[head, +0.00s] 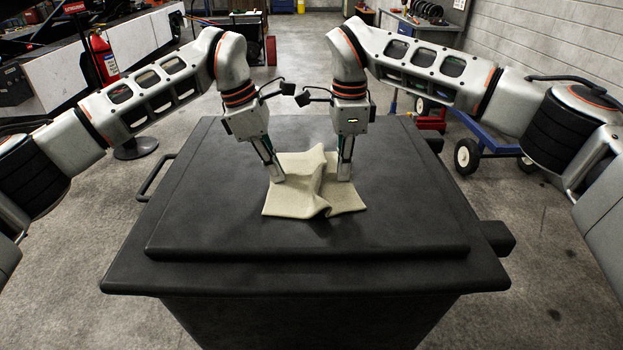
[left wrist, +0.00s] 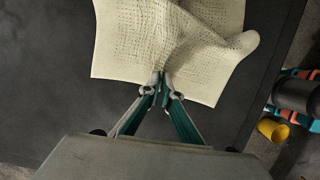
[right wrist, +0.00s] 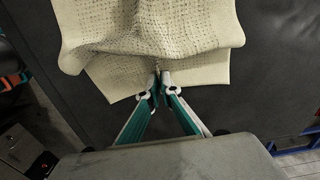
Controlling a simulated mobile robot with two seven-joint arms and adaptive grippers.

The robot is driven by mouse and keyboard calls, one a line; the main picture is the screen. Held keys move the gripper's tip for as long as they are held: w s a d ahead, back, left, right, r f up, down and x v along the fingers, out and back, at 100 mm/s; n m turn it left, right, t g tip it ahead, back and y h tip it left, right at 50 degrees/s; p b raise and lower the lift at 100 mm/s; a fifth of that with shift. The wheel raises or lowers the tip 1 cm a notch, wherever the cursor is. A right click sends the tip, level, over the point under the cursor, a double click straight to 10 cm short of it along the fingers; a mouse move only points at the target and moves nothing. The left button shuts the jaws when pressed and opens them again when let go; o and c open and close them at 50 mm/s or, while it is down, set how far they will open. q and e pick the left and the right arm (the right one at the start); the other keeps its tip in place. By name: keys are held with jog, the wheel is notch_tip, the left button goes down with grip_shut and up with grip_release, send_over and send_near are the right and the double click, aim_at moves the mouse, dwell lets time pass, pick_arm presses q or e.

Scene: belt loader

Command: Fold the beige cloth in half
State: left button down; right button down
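The beige cloth (head: 302,199) lies crumpled near the middle of the black tabletop, with a raised ridge along its middle. My left gripper (head: 279,178) points down at the cloth's left side; in the left wrist view its fingertips (left wrist: 162,78) are together at the cloth edge, with fabric puckered at them. My right gripper (head: 344,177) points down at the right side; in the right wrist view its fingertips (right wrist: 159,76) are close together on the cloth edge, with a fold of cloth just beyond. The cloth also shows in the left wrist view (left wrist: 130,40) and the right wrist view (right wrist: 150,35).
The black table (head: 230,225) is bare around the cloth. A handle (head: 155,177) sticks out from its left side. A blue cart (head: 490,140) stands on the floor at the right, and a red fire extinguisher (head: 103,58) is at the back left.

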pick_arm(q)
jog(key=shift+f, duration=0.15)
pick_arm(e)
jog(key=shift+f, duration=0.1)
